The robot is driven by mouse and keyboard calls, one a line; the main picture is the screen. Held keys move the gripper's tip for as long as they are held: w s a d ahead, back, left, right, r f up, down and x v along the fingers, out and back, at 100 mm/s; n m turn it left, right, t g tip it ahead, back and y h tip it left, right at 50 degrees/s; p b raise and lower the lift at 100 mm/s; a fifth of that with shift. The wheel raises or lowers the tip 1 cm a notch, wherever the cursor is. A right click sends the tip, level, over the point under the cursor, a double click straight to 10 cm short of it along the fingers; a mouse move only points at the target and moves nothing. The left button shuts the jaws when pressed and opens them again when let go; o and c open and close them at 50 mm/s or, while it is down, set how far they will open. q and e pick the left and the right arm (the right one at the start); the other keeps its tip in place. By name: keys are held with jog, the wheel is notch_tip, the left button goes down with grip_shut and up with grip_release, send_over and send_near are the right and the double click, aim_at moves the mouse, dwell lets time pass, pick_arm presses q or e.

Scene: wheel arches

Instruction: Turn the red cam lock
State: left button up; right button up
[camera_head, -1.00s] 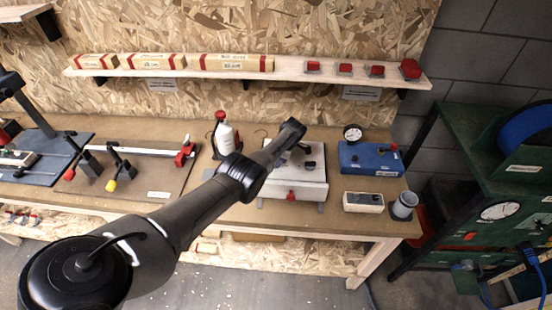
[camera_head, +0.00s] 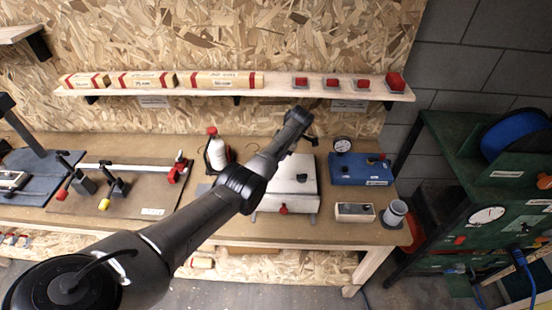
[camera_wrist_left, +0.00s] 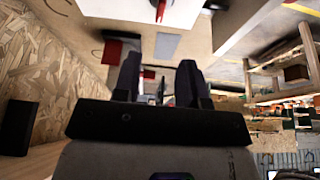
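A pale metal box (camera_head: 272,201) stands on the workbench, with a small red knob (camera_head: 283,209) low on its front, which looks like the red cam lock. A dark knob (camera_head: 302,177) sits on its top. My left arm crosses from the lower left, and its gripper (camera_head: 298,120) is above and behind the box, apart from the red knob. In the left wrist view the two fingers (camera_wrist_left: 159,84) are apart with nothing between them. A pale box with a red part (camera_wrist_left: 160,10) shows at that view's top edge. My right gripper is not in view.
A blue box with a gauge (camera_head: 360,172), a small pale box (camera_head: 355,212) and a grey cup (camera_head: 396,212) stand right of the metal box. A white bottle (camera_head: 217,155) stands left of it. A shelf (camera_head: 280,91) with red blocks runs behind.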

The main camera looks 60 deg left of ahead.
pick_arm(q)
jog(key=shift+w+d+r, duration=0.2)
jog(key=shift+r, duration=0.45)
